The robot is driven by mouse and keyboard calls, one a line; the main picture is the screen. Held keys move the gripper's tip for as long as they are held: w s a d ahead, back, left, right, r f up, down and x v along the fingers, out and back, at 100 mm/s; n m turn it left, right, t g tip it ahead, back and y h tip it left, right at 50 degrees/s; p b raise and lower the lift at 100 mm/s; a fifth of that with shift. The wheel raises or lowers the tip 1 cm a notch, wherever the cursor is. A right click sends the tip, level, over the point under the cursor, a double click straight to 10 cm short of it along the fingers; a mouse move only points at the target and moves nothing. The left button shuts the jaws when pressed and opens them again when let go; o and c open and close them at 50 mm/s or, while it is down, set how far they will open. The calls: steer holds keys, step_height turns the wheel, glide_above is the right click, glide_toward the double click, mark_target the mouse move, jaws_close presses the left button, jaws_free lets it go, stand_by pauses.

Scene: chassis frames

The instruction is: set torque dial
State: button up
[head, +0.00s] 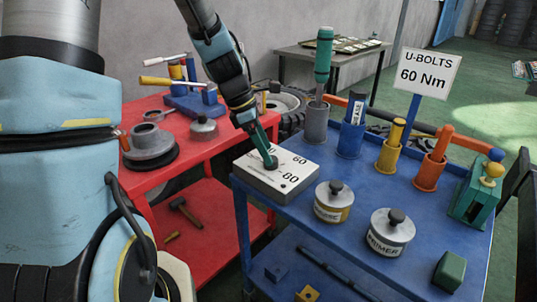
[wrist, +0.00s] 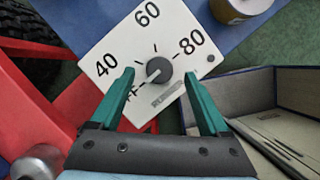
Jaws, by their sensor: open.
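The torque dial is a dark round knob (wrist: 159,70) on a white-topped box (head: 277,172) at the left corner of the blue cart. The wrist view shows its face with 40, 60, 80 and a partly covered OFF. I cannot tell for sure which mark the knob points to. My gripper (wrist: 159,74) is open, with one green finger on each side of the knob and no clear contact. In the head view my gripper (head: 266,150) comes down onto the box and partly hides the 40 side. A sign (head: 426,74) reads "U-BOLTS 60 Nm".
The blue cart (head: 330,225) also carries two lidded tins (head: 333,202) (head: 389,233), several tool cups (head: 350,139) and a green vise (head: 478,195). A red cart (head: 185,195) with tools stands to the left. A grey open case (wrist: 280,110) lies at right in the wrist view.

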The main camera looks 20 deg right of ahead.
steer(key=shift+x, duration=1.15)
jaws_close()
